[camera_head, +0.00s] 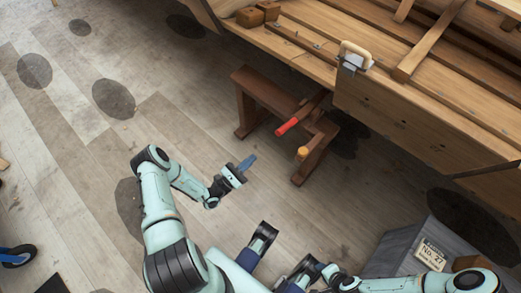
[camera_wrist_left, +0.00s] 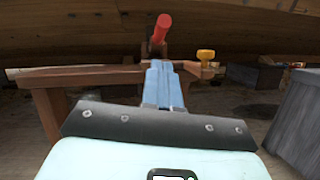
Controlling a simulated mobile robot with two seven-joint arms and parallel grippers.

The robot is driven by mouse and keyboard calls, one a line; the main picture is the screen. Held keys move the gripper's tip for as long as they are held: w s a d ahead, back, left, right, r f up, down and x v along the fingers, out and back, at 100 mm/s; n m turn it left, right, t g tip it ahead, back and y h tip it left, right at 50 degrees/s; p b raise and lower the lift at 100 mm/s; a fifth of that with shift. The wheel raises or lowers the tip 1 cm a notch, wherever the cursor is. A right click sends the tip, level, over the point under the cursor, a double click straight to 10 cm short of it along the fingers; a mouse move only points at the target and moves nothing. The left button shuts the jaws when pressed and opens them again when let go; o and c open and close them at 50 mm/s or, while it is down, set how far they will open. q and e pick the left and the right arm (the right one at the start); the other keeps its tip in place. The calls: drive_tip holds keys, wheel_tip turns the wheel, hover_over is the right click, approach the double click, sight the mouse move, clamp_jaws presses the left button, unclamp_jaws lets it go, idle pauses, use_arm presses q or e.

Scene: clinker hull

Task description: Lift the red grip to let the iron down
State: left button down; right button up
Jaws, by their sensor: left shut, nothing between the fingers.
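The red grip (camera_head: 287,127) sits on the end of a dark lever on a brown wooden trestle (camera_head: 255,85) beside the hull. In the left wrist view the red grip (camera_wrist_left: 162,28) stands above and beyond the fingers. My left gripper (camera_head: 247,162) is shut and empty, short of the trestle and apart from the grip. Its blue fingers (camera_wrist_left: 164,85) point toward the trestle in the wrist view. My right arm is folded low in the head view; its fingers do not show clearly. I cannot pick out the iron with certainty.
A yellow-orange knob (camera_head: 302,152) is on the trestle near the red grip. The wooden hull (camera_head: 430,125) is above and right, with a pale handle and grey metal piece (camera_head: 352,60) at its edge. A grey box (camera_head: 400,250) stands lower right.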

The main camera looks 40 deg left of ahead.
use_arm(q)
drive_tip(key=shift+v, duration=1.4)
drive_tip(key=shift+r, duration=0.1)
